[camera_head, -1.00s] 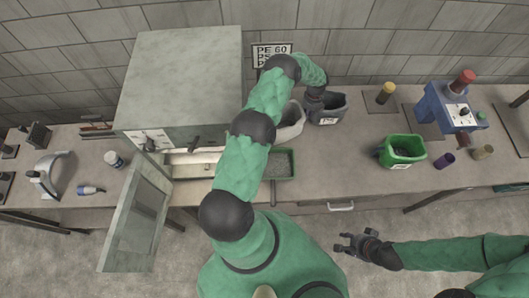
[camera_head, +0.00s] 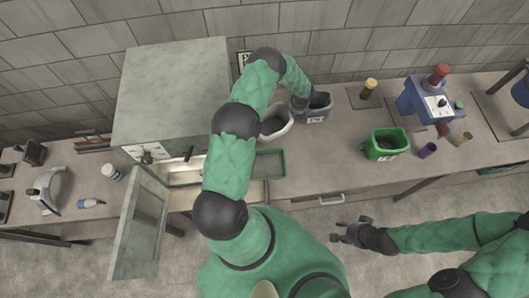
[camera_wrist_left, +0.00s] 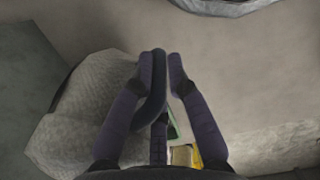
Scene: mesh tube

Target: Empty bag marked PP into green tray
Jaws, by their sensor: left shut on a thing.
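A dark grey bag (camera_head: 319,104) with a small label, too small to read surely, is at the back of the bench. My left gripper (camera_head: 298,102) is at its left rim. In the left wrist view my left gripper (camera_wrist_left: 162,62) is shut on a thin dark edge, which looks like this bag's rim; a pale textured surface (camera_wrist_left: 80,110) lies behind the fingers. The green tray (camera_head: 283,164) is at the bench's front edge, partly hidden by my left arm. My right gripper (camera_head: 350,232) hangs open and empty in front of the bench.
A whitish bag (camera_head: 284,128) stands just left of the grey bag. A green bag (camera_head: 386,154) with a label stands right. A blue machine (camera_head: 425,101) and small bottles are farther right. A grey box furnace (camera_head: 165,95) with an open door (camera_head: 140,225) is left.

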